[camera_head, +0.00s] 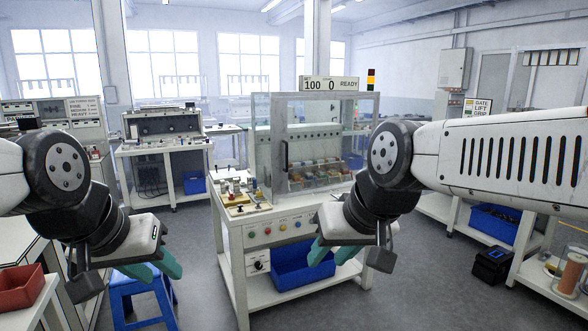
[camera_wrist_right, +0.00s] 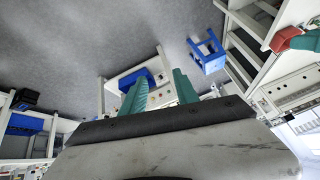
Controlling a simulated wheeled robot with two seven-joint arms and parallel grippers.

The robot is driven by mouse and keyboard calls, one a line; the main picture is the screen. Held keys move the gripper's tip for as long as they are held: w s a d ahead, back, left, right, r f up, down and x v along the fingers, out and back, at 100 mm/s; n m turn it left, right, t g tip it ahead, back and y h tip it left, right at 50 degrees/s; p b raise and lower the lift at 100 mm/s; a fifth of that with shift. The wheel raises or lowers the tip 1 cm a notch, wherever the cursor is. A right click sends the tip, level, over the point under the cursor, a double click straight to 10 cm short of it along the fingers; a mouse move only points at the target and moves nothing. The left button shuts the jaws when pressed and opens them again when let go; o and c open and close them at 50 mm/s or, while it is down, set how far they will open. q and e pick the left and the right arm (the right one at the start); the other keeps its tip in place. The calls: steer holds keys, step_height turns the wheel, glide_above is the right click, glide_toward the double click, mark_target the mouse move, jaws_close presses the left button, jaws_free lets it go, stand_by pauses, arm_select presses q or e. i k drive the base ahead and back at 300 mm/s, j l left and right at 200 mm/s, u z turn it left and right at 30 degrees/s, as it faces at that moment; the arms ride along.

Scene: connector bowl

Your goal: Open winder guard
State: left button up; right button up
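The winder guard (camera_head: 268,140) is a clear-panelled, grey-framed enclosure on top of a white machine bench in the middle of the head view. Its front looks closed, with a dark vertical handle (camera_head: 284,155) on the left part. Bins of small parts show behind the panel. My right gripper (camera_head: 329,258) is open and empty, in front of the bench and below the guard. Its two teal fingers stand apart in the right wrist view (camera_wrist_right: 160,95). My left gripper (camera_head: 166,278) is open and empty, left of the bench and low. Neither gripper touches the guard.
A control panel with buttons (camera_head: 268,231) runs along the bench front, with a blue bin (camera_head: 303,267) below. A blue stool (camera_head: 143,297) stands under my left gripper. A red bin (camera_head: 21,288) is at the far left. Grey floor lies between the benches.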

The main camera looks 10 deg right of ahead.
mark_target(281, 103)
steer(key=i+l, duration=0.2)
steer(key=i, duration=0.25)
steer(key=i+l, duration=0.2)
steer(key=i, duration=0.25)
steer(key=i+l+z, duration=0.1)
steer(key=i, duration=0.3)
steer(key=i+l, duration=0.3)
steer(key=i, duration=0.15)
